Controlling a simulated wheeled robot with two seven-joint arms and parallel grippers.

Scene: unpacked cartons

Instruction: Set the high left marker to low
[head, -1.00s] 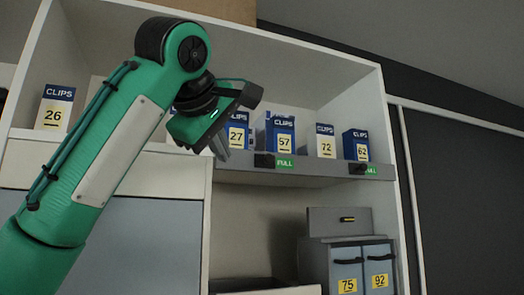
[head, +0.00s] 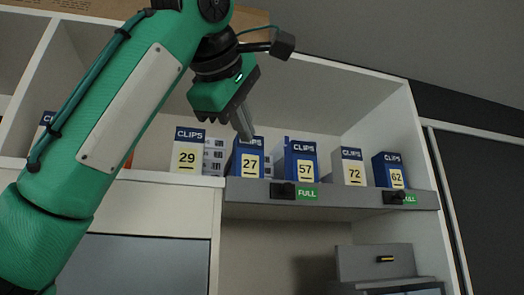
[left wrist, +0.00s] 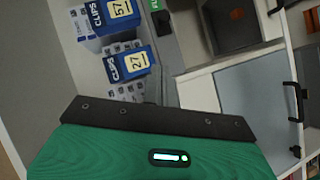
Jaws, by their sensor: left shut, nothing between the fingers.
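The left marker on the upper shelf's front edge is a black slider (head: 283,190) beside a green label reading FULL (head: 306,193). The label also shows at the top of the left wrist view (left wrist: 164,24). My left gripper (head: 246,134) is shut and empty. Its fingertips point down, above and left of the marker, overlapping the top of the blue CLIPS box 27 (head: 249,165) in the head view; I cannot tell how far in front of it they are. My right gripper is not in view.
A second marker (head: 395,197), also reading FULL, sits on the edge further right. CLIPS boxes 29 (head: 188,152), 57 (head: 301,162), 72 (head: 349,167) and 62 (head: 392,171) stand along the shelf. A grey drawer unit (head: 374,262) is below.

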